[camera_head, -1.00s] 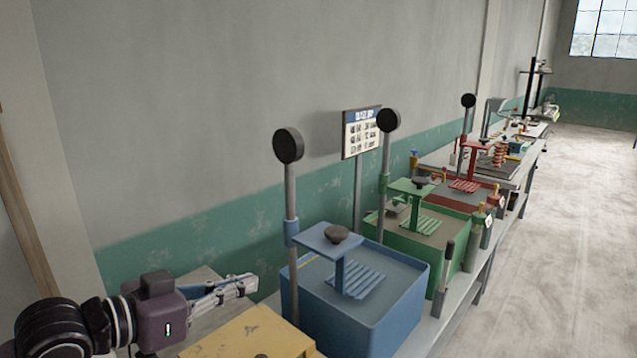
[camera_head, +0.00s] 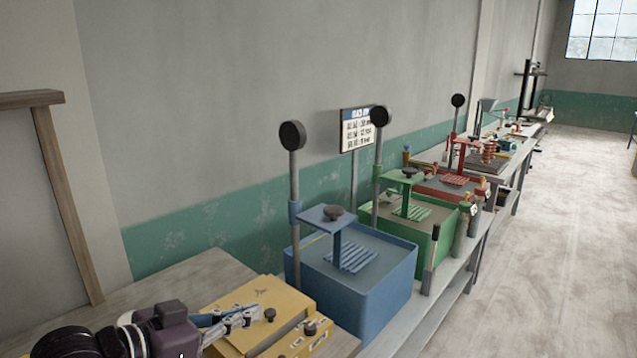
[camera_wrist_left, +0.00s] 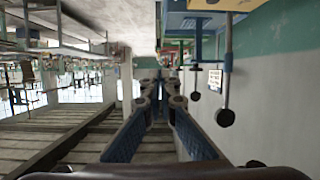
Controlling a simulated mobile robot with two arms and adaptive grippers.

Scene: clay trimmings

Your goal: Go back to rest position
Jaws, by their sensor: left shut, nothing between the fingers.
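My left gripper (camera_head: 240,316) comes in from the lower left of the head view. Its fingers are together with nothing between them, and they appear in front of or over a yellow box (camera_head: 262,296). I cannot tell whether they touch it. In the left wrist view, the same gripper (camera_wrist_left: 163,82) points away from the camera with its blue-padded fingers meeting at the tips and nothing held. That view looks upside down. My right gripper is in neither view.
A blue bin (camera_head: 368,304) with a pole stands right of the yellow box. A green bin (camera_head: 416,232) and a red one (camera_head: 440,188) follow along the bench by the wall. A sign (camera_head: 357,128) stands behind. The floor (camera_head: 545,240) at right is clear.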

